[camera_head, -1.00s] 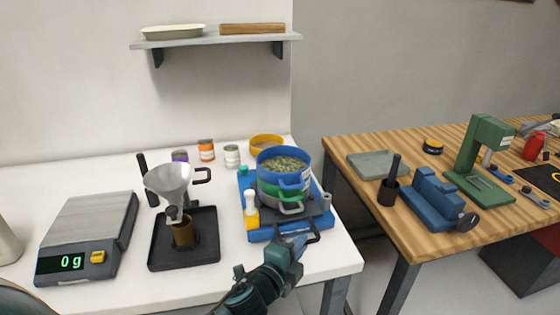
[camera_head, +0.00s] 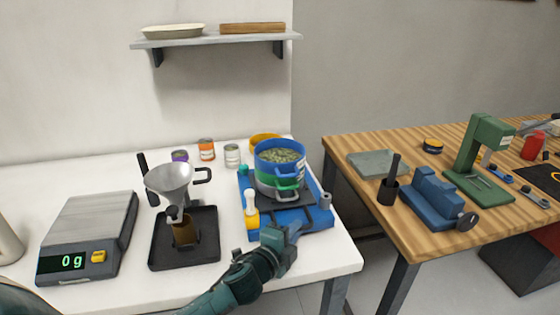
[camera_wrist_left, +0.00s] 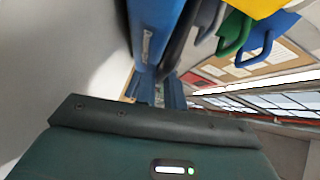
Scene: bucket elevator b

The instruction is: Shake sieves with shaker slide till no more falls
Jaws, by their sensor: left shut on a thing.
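The sieve stack stands on the shaker slide, with a blue sieve (camera_head: 268,160) on top full of greenish grains, a green sieve (camera_head: 268,178) below and a grey one (camera_head: 266,188) at the bottom. The dark slide plate (camera_head: 311,195) sits on the blue shaker base (camera_head: 322,219). My left gripper (camera_head: 295,232) is shut on the slide's handle at the front edge of the base; its jaws largely hide the handle. The green loop handle (camera_wrist_left: 233,36) and blue loop handle (camera_wrist_left: 262,47) of the sieves show in the left wrist view. My right gripper is out of view.
Left of the shaker, a metal funnel (camera_head: 170,178) stands over a brown cup on a black tray (camera_head: 205,245). A scale (camera_head: 90,225) reads 0 g. Small cans (camera_head: 232,155) and a yellow dish (camera_head: 265,140) stand behind. A wooden table (camera_head: 430,240) with tools is to the right.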

